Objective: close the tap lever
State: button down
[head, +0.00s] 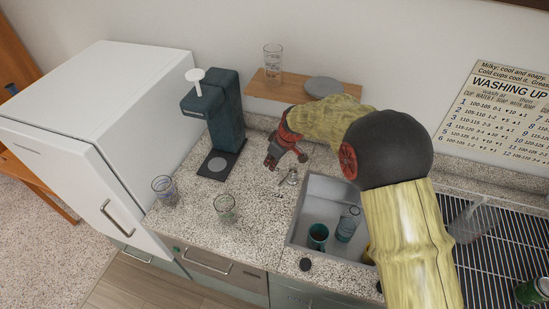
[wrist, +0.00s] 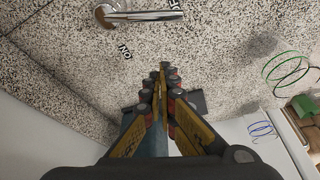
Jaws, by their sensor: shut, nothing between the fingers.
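The tap lever (wrist: 148,16) is a bright chrome bar at the top edge of the wrist view. It runs to the right from a round brass-coloured base (wrist: 104,16). A small label (wrist: 124,51) below it looks like an upside-down "ON". A second label (wrist: 176,5) by the lever's right end is cut off and hard to read. In the head view the small metal tap fitting (head: 290,177) stands on the counter left of the sink. My gripper (wrist: 163,70) is shut and empty, apart from the lever. In the head view my gripper (head: 271,163) is left of and behind the fitting.
The sink (head: 300,213) holds a dark green cup (head: 318,236) and a bluish vessel (head: 347,224). A dark dispenser (head: 213,115) stands left of my gripper. Two glasses (head: 165,190) (head: 226,208) stand on the front counter. A wooden shelf (head: 262,91) is close behind my wrist.

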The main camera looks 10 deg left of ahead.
aim_at(283, 180)
jog(key=shift+s+d+f, duration=0.35)
jog(key=shift+d+f, duration=0.35)
jog(key=shift+s+d+f, duration=0.35)
jog(key=shift+d+f, duration=0.35)
jog(key=n+b, duration=0.1)
jog(key=b, duration=0.1)
jog(key=d+b, duration=0.1)
jog(key=b, duration=0.1)
jog(key=shift+s+f+n+g, duration=0.3)
jog(key=shift+s+n, duration=0.1)
jog(key=shift+s+d+r+n+b, duration=0.15)
jog(key=shift+s+d+n+b, duration=0.25)
jog(key=shift+b, duration=0.65)
jog(key=shift+d+r, duration=0.1)
jog(key=shift+r, duration=0.15)
